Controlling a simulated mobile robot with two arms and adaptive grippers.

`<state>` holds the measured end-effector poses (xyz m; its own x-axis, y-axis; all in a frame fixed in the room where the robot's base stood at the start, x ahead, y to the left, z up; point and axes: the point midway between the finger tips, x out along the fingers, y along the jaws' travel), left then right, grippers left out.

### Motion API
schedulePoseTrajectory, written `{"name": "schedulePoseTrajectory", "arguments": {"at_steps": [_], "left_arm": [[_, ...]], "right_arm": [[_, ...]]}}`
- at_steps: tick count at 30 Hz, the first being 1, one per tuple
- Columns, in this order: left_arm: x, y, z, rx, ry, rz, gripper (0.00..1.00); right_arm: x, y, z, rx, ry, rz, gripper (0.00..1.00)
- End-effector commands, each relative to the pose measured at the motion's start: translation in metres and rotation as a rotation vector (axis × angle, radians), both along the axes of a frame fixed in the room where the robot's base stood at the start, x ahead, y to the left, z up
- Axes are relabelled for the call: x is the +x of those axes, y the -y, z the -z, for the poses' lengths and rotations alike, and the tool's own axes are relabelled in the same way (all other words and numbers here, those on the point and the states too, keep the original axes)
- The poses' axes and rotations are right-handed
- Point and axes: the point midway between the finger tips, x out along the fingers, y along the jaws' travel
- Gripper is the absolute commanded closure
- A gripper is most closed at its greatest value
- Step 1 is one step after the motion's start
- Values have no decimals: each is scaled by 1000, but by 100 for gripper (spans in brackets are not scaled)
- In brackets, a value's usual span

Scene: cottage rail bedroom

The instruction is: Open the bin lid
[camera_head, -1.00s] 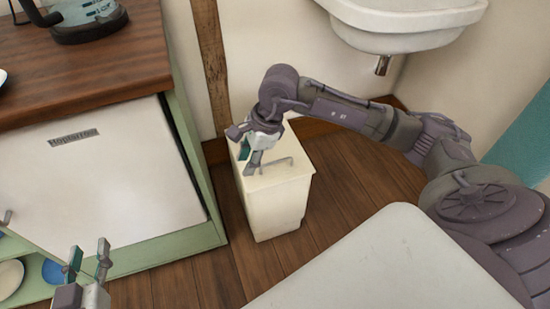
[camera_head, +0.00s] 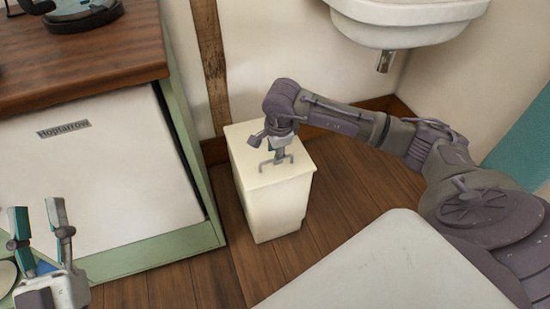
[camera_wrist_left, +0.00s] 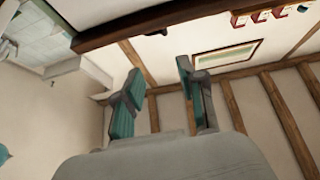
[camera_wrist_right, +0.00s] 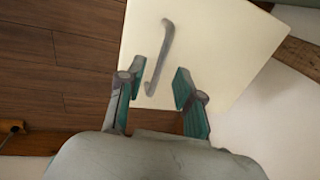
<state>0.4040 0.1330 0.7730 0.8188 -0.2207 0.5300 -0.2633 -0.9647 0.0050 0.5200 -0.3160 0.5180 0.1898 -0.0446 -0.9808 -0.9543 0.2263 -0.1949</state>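The bin (camera_head: 272,210) is a cream box on the wooden floor, with a flat lid (camera_head: 290,168) that lies shut. A thin grey bar handle (camera_head: 278,162) stands on the lid; it also shows in the right wrist view (camera_wrist_right: 165,50). My right gripper (camera_head: 275,157) is above the lid, close to the handle. In the right wrist view its fingers (camera_wrist_right: 158,90) are apart, with the handle's near end between or just beyond the tips; contact cannot be told. My left gripper (camera_head: 38,220) is raised at the lower left, open and empty, far from the bin.
A cabinet with a wooden top (camera_head: 85,55) and a white front panel (camera_head: 100,170) stands left of the bin. A white basin (camera_head: 405,25) hangs on the wall at the upper right. Walls are close behind the bin. Floor (camera_head: 335,185) is clear right of it.

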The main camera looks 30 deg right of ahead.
Motion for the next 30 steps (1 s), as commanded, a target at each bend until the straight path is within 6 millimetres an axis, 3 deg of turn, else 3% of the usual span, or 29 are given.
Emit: {"name": "schedulePoseTrajectory", "arguments": {"at_steps": [6, 17, 24, 30], "left_arm": [[-15, -1, -19, -41, 141, 8, 60], [-19, -2, -24, -50, 173, 9, 60], [-19, -2, -24, -49, 172, 9, 60], [-19, -2, -24, -49, 172, 9, 60]], "right_arm": [[4, 1, 20, 0, 0, 0, 65], [4, 1, 23, 0, 0, 0, 65], [4, 1, 23, 0, 0, 0, 100], [4, 1, 23, 0, -1, 0, 100]]}}
